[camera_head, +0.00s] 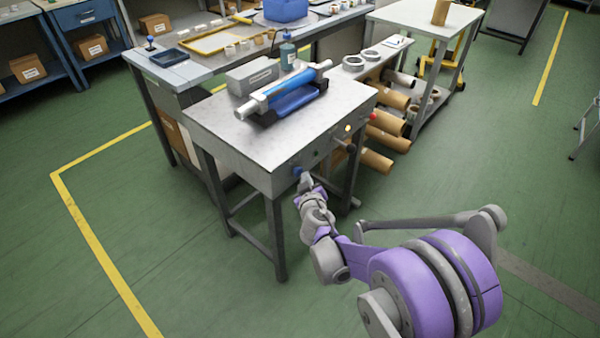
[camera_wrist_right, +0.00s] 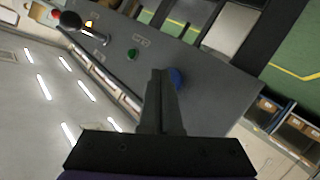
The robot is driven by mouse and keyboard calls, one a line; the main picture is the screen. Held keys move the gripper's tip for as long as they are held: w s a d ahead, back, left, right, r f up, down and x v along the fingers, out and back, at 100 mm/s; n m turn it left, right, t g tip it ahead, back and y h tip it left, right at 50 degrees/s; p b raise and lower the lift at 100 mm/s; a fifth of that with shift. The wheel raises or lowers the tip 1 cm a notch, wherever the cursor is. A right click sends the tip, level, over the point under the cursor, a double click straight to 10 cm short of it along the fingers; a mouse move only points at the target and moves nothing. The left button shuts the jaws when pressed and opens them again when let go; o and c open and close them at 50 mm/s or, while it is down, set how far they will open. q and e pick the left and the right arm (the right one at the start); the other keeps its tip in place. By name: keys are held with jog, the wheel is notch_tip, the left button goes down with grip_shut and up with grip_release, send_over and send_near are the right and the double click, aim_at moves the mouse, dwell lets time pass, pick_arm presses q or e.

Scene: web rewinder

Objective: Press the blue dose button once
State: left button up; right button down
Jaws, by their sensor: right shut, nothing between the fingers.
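The blue dose button (camera_head: 297,170) is on the front panel of the grey machine table (camera_head: 240,150), at its left end in the head view. In the right wrist view the blue button (camera_wrist_right: 177,78) shows just right of the fingertips, partly hidden behind them. My right gripper (camera_head: 306,180) is shut and empty, its tips close in front of the panel by the button. It also shows in the right wrist view (camera_wrist_right: 160,75). I cannot tell whether the tips touch the button. My left gripper is not in view.
A green button (camera_wrist_right: 132,54), a black-knobbed lever (camera_wrist_right: 70,20) and a red button (camera_wrist_right: 56,15) share the panel. A blue roller (camera_head: 290,90) lies on top of the table. Cardboard tubes (camera_head: 378,161) stick out behind its right side. The green floor in front is clear.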

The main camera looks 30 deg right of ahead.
jog(key=shift+w+a, duration=0.2)
jog(key=shift+w, duration=0.3)
dwell(0.7)
jog(key=shift+s, duration=0.15)
jog(key=shift+s+d, duration=0.4)
jog(key=shift+s, duration=0.35)
jog(key=shift+s, duration=0.1)
jog(key=s, duration=0.1)
jog(key=s+d, duration=0.1)
jog(key=s, duration=0.1)
jog(key=s+d, duration=0.1)
jog(key=shift+s, duration=0.25)
jog(key=shift+a, duration=0.1)
dwell(0.7)
